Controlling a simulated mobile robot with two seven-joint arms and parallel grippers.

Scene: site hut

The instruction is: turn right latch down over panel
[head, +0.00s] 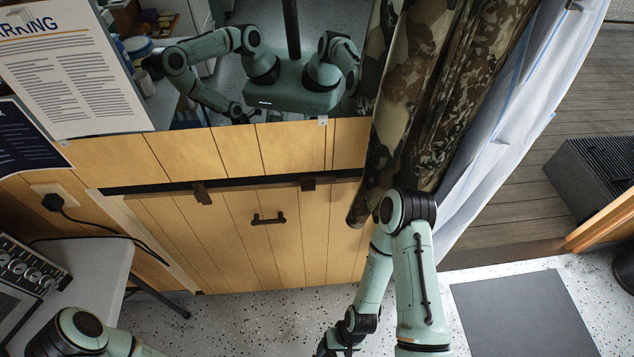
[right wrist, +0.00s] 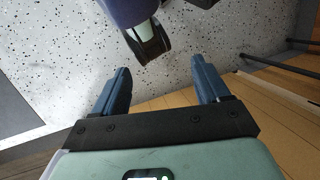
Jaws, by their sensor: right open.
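The wooden panel (head: 236,243) stands upright below the mirror, with a dark handle (head: 268,219) near its middle. The right latch (head: 308,184), a small dark brown block, sits at the dark gap along the panel's top edge and looks level; I cannot tell how far it overlaps the panel. The left latch (head: 202,193) points down over the panel's top edge. My right gripper, at the bottom edge of the head view, is well below and apart from the right latch. In the right wrist view, its blue fingers (right wrist: 160,66) are open and empty. My left gripper is out of view.
A camouflage curtain (head: 420,90) hangs close to the right of the panel. A mirror (head: 270,60) above reflects my arms. A white table (head: 85,270) with a device stands at left. A grey mat (head: 525,315) lies on the speckled floor at right.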

